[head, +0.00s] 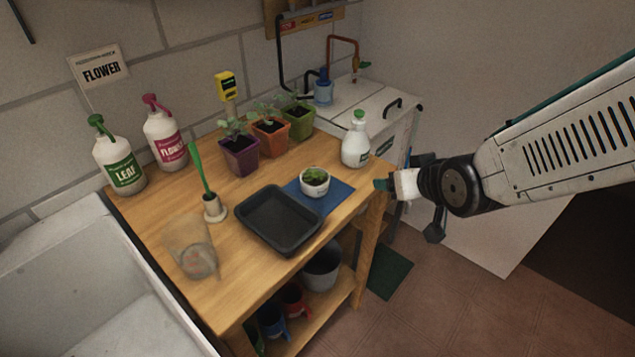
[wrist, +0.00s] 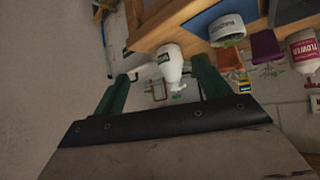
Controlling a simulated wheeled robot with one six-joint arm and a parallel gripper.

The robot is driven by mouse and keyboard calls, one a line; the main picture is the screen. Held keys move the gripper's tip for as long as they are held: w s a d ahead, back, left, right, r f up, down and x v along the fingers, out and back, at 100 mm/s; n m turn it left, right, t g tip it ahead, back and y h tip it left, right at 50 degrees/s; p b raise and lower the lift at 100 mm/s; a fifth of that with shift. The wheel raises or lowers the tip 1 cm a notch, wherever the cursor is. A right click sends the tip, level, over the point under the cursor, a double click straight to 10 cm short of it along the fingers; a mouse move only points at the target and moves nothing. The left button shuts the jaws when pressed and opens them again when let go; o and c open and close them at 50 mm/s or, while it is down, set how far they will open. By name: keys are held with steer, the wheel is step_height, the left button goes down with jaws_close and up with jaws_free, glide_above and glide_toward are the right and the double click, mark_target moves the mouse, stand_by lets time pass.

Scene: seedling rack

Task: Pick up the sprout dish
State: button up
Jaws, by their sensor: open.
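The sprout dish (head: 315,187) is a small white round pot with dark soil and green sprouts. It stands upright on a blue mat (head: 338,201) on the wooden bench, right of the black tray. In the wrist view, which looks upside down, the dish (wrist: 228,32) shows at the top right, with the blue mat (wrist: 208,17) beside it. My gripper (head: 381,185) is off the bench's right end, to the right of the dish and apart from it. In the wrist view its two green fingers (wrist: 160,82) are spread, with nothing held between them.
A white bottle (head: 356,142) stands behind the dish's right side. A black tray (head: 279,219) lies close on its left. Purple (head: 240,156), orange (head: 270,138) and green (head: 299,122) seedling pots stand behind.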

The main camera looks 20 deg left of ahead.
mark_target(318, 181)
steer(key=s+a+f+n+y, duration=0.1)
steer(key=a+f, duration=0.1)
steer(key=a, duration=0.2)
steer(key=s+a+f+y, duration=0.1)
steer(key=a, duration=0.3)
steer(key=s+a+f+n+t+y, duration=0.1)
steer(key=a+f+y, duration=0.1)
steer(key=a, duration=0.2)
steer(key=shift+a+f+n, duration=0.3)
steer(key=shift+a, duration=0.05)
steer(key=x, duration=0.7)
steer(key=shift+w+a+r, duration=0.15)
steer(key=shift+w+a, duration=0.2)
steer(key=shift+c, duration=0.4)
steer(key=c, duration=0.8)
steer(key=shift+c, duration=0.2)
steer(key=shift+r, duration=0.15)
